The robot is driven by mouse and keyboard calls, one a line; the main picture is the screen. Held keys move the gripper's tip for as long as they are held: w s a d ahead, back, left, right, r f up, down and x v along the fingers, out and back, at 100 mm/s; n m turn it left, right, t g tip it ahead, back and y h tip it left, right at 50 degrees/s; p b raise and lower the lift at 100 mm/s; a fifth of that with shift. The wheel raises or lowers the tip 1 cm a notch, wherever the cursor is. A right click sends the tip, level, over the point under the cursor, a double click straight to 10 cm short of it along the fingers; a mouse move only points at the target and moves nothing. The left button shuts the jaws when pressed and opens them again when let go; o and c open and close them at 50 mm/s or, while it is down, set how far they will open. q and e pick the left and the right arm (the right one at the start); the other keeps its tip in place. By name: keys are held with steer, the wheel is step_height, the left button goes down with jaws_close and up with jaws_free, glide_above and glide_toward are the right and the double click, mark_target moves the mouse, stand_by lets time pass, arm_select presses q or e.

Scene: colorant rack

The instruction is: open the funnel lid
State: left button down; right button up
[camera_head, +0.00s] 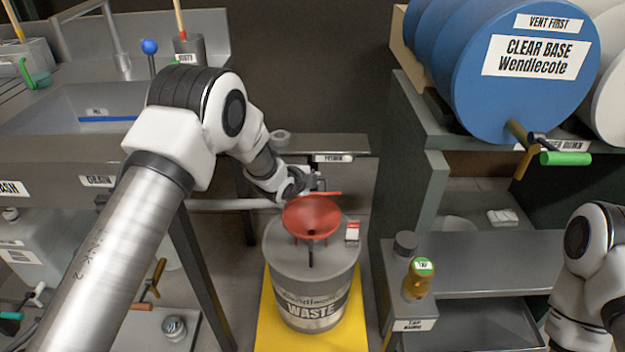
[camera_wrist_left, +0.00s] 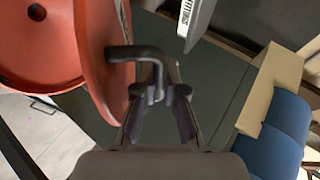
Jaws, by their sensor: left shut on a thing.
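The red funnel (camera_head: 311,216) sits on top of the grey waste drum (camera_head: 283,265), and its open bowl shows in the head view. In the left wrist view the funnel's bowl (camera_wrist_left: 40,50) is at the left. The red lid (camera_wrist_left: 100,62) stands tilted up beside the bowl, seen nearly edge-on. In the head view only a thin red strip of the lid (camera_head: 326,193) shows behind the funnel. My left gripper (camera_wrist_left: 158,92) is shut on the lid's dark bent handle (camera_wrist_left: 143,53). My left gripper (camera_head: 303,184) is behind the funnel in the head view. My right gripper is out of frame.
A yellow mat (camera_head: 264,335) lies under the drum. A shelf labelled PITCHER (camera_head: 333,158) is behind it. At the right are a grey bench (camera_head: 490,265), a gold canister (camera_head: 418,280) and a blue Clear Base barrel (camera_head: 500,95). A sink (camera_head: 90,120) is at the left.

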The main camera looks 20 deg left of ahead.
arm_select(q)
steer(key=c, duration=1.5)
jaws_free()
steer(key=v, duration=1.2)
steer(key=shift+f, duration=0.1)
